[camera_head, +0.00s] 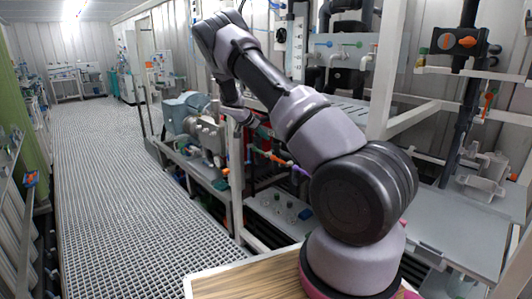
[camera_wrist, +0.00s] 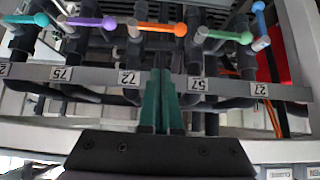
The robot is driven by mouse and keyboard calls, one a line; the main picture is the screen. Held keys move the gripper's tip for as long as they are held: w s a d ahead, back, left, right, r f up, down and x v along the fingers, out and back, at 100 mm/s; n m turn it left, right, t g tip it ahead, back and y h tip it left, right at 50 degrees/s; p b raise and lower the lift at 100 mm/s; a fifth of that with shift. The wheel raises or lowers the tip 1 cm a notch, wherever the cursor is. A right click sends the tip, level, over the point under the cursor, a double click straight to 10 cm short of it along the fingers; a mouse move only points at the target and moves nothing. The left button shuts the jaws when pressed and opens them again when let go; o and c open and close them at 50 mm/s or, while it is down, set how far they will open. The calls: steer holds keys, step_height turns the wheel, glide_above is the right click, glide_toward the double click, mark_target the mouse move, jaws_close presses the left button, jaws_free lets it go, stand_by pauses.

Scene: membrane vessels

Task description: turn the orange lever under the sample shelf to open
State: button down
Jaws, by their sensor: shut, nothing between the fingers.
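The orange lever (camera_wrist: 157,27) lies roughly crosswise at the top centre of the wrist view, on a dark vertical pipe above the plate marked 72 (camera_wrist: 129,78). It has a rounded orange end on the right. My gripper (camera_wrist: 166,72) shows as two green fingers, shut together and empty, pointing up toward the lever. The fingertips appear below the lever in the picture, apart from it. In the head view my arm reaches to the shelf area, and the fingers cannot be made out there.
Teal (camera_wrist: 26,19) and purple (camera_wrist: 86,22) levers sit to the left, green (camera_wrist: 225,35) and blue (camera_wrist: 260,20) ones to the right, closely spaced. A grey numbered rail (camera_wrist: 225,88) crosses below them. In the head view, a grated walkway (camera_head: 120,190) is clear at left.

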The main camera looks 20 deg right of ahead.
glide_above(280, 161)
steer(key=a, duration=0.2)
step_height(280, 161, down, 7)
steer(key=f, duration=0.2)
steer(key=w+f, duration=0.1)
steer(key=f, duration=0.1)
steer(key=shift+a+f, duration=0.1)
steer(key=shift+f, duration=0.05)
steer(key=shift+s, duration=0.1)
